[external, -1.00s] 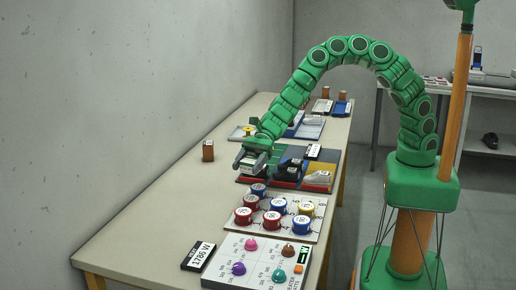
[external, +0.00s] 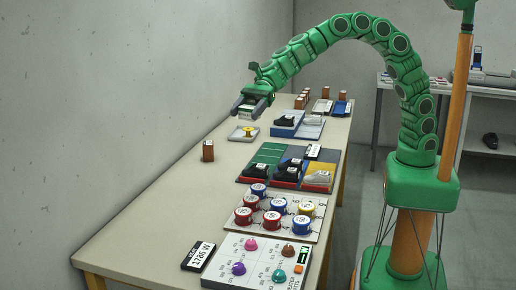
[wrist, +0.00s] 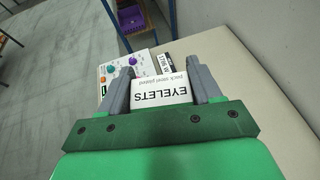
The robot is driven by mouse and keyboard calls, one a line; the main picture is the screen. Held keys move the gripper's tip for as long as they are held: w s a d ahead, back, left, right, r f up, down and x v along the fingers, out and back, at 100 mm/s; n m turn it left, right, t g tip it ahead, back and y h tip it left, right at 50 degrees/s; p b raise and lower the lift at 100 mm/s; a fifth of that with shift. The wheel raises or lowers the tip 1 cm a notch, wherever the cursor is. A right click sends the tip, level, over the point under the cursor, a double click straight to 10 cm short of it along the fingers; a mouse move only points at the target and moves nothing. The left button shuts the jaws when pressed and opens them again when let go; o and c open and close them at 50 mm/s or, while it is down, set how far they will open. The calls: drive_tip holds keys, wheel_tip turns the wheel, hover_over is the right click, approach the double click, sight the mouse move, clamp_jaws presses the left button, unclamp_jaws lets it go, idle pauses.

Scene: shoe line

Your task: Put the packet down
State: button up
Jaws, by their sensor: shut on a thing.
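My gripper (external: 254,105) is raised above the table (external: 205,190), over its far part, in the external view. It is shut on a white packet (external: 247,109). In the wrist view the packet (wrist: 160,96) sits between the two grey fingers of the gripper (wrist: 160,75), with "EYELETS" printed on it upside down. The packet hangs clear of the table in the external view. Its underside is hidden.
A coloured mat (external: 264,153) with dark and grey shoes lies mid-table. A small tray with a yellow piece (external: 245,132) is below my gripper. Several round pots (external: 272,219) and a knob panel (external: 260,262) are nearer. The table's left strip is mostly clear.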

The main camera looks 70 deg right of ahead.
drive_tip(key=shift+w+d+m+t+h, duration=2.3)
drive_tip(key=shift+w+m, duration=0.55)
drive_tip(key=shift+w, duration=1.3)
drive_tip(key=shift+w+d+m+t+h, duration=2.15)
drive_tip(key=shift+w+m+t, duration=0.6)
drive_tip(key=shift+w, duration=1.4)
drive_tip(key=s+d+m+g+h, duration=0.35)
drive_tip(key=d+m+h, duration=1)
drive_tip(key=d, duration=0.55)
wheel_tip(320, 180, down, 18)
drive_tip(key=shift+h, duration=0.3)
drive_tip(key=w+a+f, duration=0.1)
drive_tip(key=w+f, duration=0.1)
drive_tip(key=w, duration=0.1)
drive_tip(key=w+f, duration=0.2)
drive_tip(key=w, duration=0.1)
drive_tip(key=w+a+f, duration=0.1)
drive_tip(key=w+f, duration=0.1)
drive_tip(key=w, duration=0.2)
drive_tip(key=shift+a+f, duration=0.3)
drive_tip(key=shift+f, duration=0.1)
drive_tip(key=shift+w+a+f, duration=0.15)
drive_tip(key=shift+w+f, duration=0.4)
drive_tip(key=shift+f, duration=0.1)
drive_tip(key=shift+w+a+f, duration=0.15)
drive_tip(key=shift+w+f, duration=0.4)
drive_tip(key=shift+f, duration=0.1)
